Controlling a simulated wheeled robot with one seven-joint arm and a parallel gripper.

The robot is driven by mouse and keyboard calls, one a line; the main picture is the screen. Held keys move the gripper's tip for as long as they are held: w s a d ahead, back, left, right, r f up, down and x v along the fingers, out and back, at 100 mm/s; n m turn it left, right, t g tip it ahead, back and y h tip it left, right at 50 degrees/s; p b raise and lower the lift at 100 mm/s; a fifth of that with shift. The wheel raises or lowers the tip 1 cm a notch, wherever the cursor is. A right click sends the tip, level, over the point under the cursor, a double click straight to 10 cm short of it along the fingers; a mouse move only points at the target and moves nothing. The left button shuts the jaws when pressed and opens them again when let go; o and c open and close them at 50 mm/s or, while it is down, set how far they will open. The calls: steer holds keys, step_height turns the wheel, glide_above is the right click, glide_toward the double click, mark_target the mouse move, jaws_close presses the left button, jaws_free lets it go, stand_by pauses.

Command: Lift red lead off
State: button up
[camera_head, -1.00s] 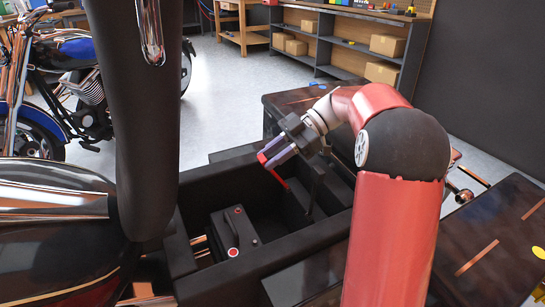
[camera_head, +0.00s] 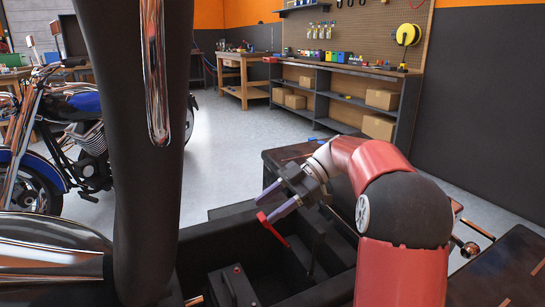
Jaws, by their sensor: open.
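The red lead (camera_head: 272,230) shows as a bent red strip in the black open-topped bay, over to the right of the black battery (camera_head: 232,288). The battery has a red spot on top, and its lower part is cut off by the picture's bottom edge. My gripper (camera_head: 276,200) is open, with its two purple-grey fingers spread and pointing left and down. The lead's upper end lies just below the lower fingertip. I cannot tell whether they touch. Nothing shows between the fingers. The lead's lower end runs down into the bay beside a dark divider.
A black upright post (camera_head: 128,150) and a glossy dark tank (camera_head: 50,250) block the left. A blue motorcycle (camera_head: 75,140) stands behind. A dark bench (camera_head: 500,275) is at the right. Shelves with boxes (camera_head: 345,95) line the back. Grey floor between is clear.

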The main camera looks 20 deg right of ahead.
step_height(320, 180, up, 18)
steer(key=p, duration=0.2)
steer(key=shift+f+p, duration=0.25)
steer(key=shift+p, duration=0.05)
